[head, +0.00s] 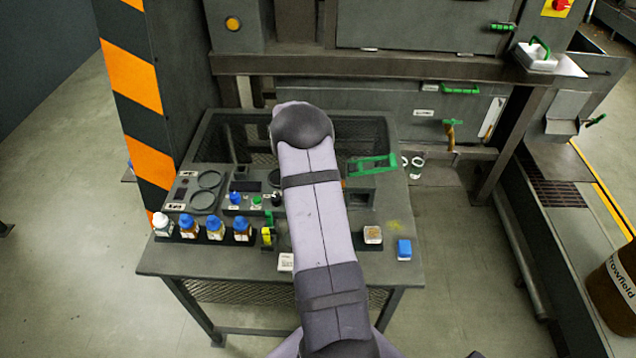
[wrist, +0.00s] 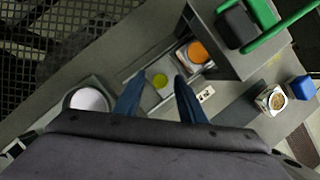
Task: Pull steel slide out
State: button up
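My gripper (wrist: 154,92) shows in the wrist view as two dark blue fingers standing apart, with nothing seen held between them. I cannot tell whether the fingers touch the strip. In the head view my arm hides the gripper and this spot.
A green handle (head: 372,164) on a dark block stands close right of the gripper; it also shows in the wrist view (wrist: 284,24). Several small bottles (head: 202,229) line the bench's front left.

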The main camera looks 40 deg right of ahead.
grip_shut()
jog(key=shift+w+a, duration=1.55)
grip_release()
jog(key=b+v, duration=0.1)
jog(key=v, duration=0.6)
jog(key=shift+r, duration=0.2)
jog(key=shift+a, duration=0.15)
